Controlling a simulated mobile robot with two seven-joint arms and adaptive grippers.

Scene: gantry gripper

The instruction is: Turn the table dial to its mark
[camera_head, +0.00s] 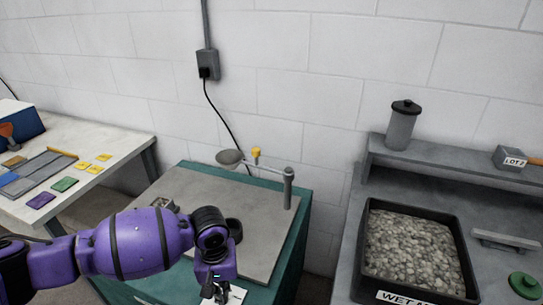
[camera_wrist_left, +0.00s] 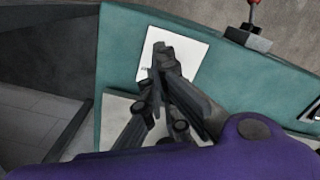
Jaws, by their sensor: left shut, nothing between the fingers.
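The table is a teal bench with a grey top (camera_head: 262,216). A dark round part (camera_head: 235,231) sits on the top just behind my left wrist, partly hidden; I cannot tell whether it is the dial, and no mark is readable. My left gripper (camera_head: 214,293) is low at the bench's front edge, shut and empty, beside a white card (camera_head: 238,294). In the left wrist view its closed fingers (camera_wrist_left: 160,52) lie in front of a white card (camera_wrist_left: 187,52) on the teal face; contact cannot be told. My right gripper is not in view.
A swing arm with a bowl (camera_head: 230,157) and a post (camera_head: 289,188) stands at the back of the bench. A red-tipped lever (camera_wrist_left: 252,12) shows in the wrist view. A black tray of gravel (camera_head: 370,265) is at right, a table with coloured tiles (camera_head: 98,168) at left.

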